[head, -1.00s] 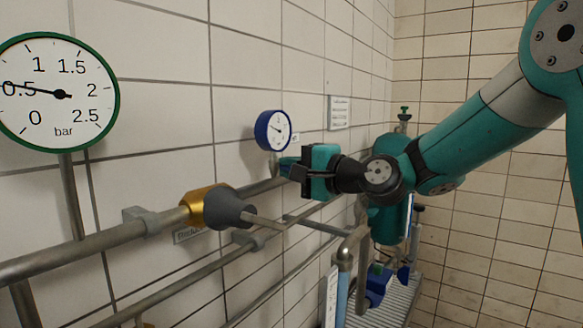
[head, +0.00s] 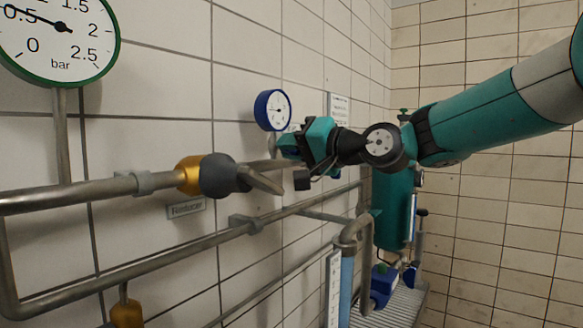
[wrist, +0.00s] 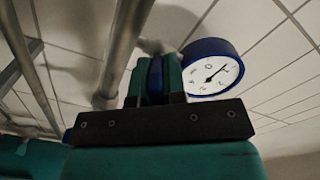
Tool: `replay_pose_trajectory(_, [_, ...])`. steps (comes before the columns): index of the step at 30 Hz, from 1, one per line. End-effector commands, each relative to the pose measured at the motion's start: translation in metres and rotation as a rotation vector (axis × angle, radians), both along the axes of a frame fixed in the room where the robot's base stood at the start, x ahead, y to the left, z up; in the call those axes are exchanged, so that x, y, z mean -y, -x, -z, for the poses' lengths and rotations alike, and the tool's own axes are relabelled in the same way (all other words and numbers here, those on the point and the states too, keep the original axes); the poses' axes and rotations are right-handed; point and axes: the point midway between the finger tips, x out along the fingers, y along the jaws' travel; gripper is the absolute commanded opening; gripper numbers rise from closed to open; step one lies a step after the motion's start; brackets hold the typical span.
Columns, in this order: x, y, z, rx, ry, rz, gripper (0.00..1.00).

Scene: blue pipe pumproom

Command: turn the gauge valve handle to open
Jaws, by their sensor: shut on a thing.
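The gauge valve handle (wrist: 155,78) shows in the wrist view as a narrow dark blue piece, between the teal fingers. My gripper (head: 290,146) is shut on it, close to the pipe and just below the small blue-rimmed gauge (head: 272,110). In the head view the gripper hides the handle, and its teal body is tilted. That gauge also shows in the wrist view (wrist: 212,70), to the right of the fingers. The valve body is mostly hidden, so I cannot tell the handle's exact angle to the pipe.
A large green-rimmed gauge (head: 60,50) is at upper left. A lower pipe (head: 190,246) runs below. The tiled wall is close behind.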

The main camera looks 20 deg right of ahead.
Motion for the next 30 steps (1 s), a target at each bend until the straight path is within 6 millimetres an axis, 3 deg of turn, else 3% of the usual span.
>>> replay_pose_trajectory(1, [-0.0004,0.0004,0.0072,0.028,0.035,0.0,0.0])
replay_pose_trajectory(30, [-0.0001,-0.0002,0.0041,0.499,0.691,-0.001,0.0])
